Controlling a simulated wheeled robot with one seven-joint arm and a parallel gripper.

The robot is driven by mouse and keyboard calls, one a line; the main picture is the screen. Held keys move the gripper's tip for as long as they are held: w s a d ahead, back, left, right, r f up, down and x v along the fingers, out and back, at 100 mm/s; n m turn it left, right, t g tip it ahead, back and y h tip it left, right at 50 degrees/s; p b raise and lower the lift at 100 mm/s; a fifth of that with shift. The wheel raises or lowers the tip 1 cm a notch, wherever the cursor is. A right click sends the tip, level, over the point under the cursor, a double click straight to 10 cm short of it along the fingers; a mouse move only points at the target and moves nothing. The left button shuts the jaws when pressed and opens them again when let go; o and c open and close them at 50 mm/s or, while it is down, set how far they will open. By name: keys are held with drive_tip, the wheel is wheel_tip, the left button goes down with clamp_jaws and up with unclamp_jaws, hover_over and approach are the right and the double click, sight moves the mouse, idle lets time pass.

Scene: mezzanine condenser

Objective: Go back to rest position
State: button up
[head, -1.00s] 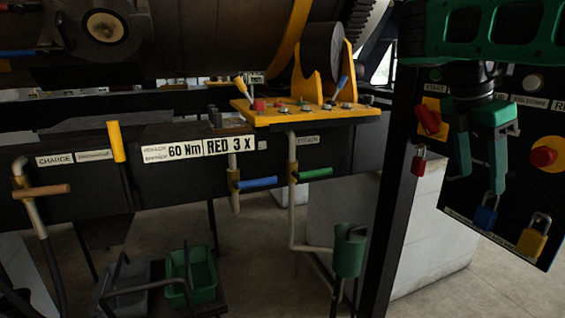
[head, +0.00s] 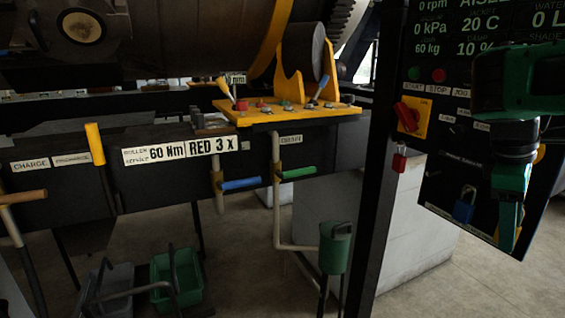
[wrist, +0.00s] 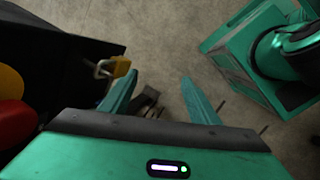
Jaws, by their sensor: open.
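My green gripper (head: 507,243) hangs fingers-down in front of the right side of the black control panel (head: 440,170) in the head view. Its fingers are seen nearly edge-on there. A yellow padlock (wrist: 120,67) shows just beyond the left finger, on the panel's edge; I cannot tell the exact gap. A blue padlock (head: 465,205) hangs on the panel left of my gripper, and a red padlock (head: 399,162) hangs below the red switch (head: 406,116).
A dark post (head: 378,190) stands left of the panel. A yellow console (head: 290,114) with levers is at the centre. A red button (wrist: 12,125) is close by at left in the wrist view. Floor (wrist: 170,40) is open below.

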drive_tip(key=s+a+f+m+y, duration=0.2)
drive_tip(key=s+a+f+m, duration=0.1)
drive_tip(key=s+f+m, duration=0.3)
drive_tip(key=s+a+f+m+y, duration=0.1)
drive_tip(key=s+a+f+m, duration=0.2)
drive_tip(key=s+f+m, duration=0.4)
drive_tip(key=shift+a+f+m+y, duration=0.3)
drive_tip(key=shift+f+m+y, duration=0.1)
drive_tip(key=shift+f+m, duration=0.1)
drive_tip(key=shift+s, duration=0.1)
drive_tip(key=shift+w+f, duration=0.2)
drive_tip(key=shift+w, duration=0.4)
idle(1.5)
drive_tip(key=shift+c, duration=0.3)
